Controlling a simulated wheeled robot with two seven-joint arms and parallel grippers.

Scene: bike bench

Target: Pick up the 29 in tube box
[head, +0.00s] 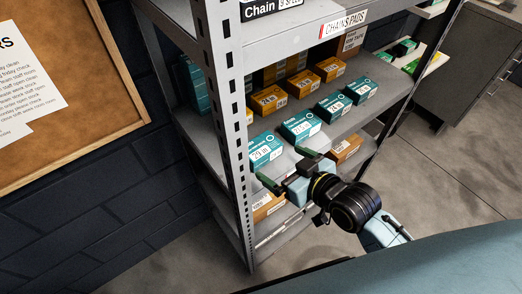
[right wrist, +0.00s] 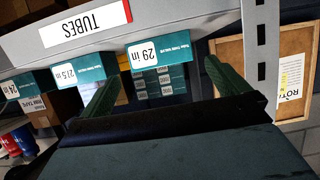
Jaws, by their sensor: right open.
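The 29 in tube box (head: 265,149) is a teal box with a white label. It sits at the near-left end of a row of teal boxes on the middle shelf, close to the upright. My right gripper (head: 288,168) is open and empty in front of that shelf, just short of the box. In the right wrist view, which is upside down, the 29 in box (right wrist: 158,53) shows its labelled front between and beyond the open fingers (right wrist: 161,72). The fingers look apart from it. My left gripper is not in view.
A 27.5 in box (head: 302,125) stands beside the 29 in box, with more teal boxes further along. Orange boxes (head: 268,101) stand behind. The perforated shelf upright (head: 234,120) is close on the left. Brown boxes (head: 267,207) are on the shelf below.

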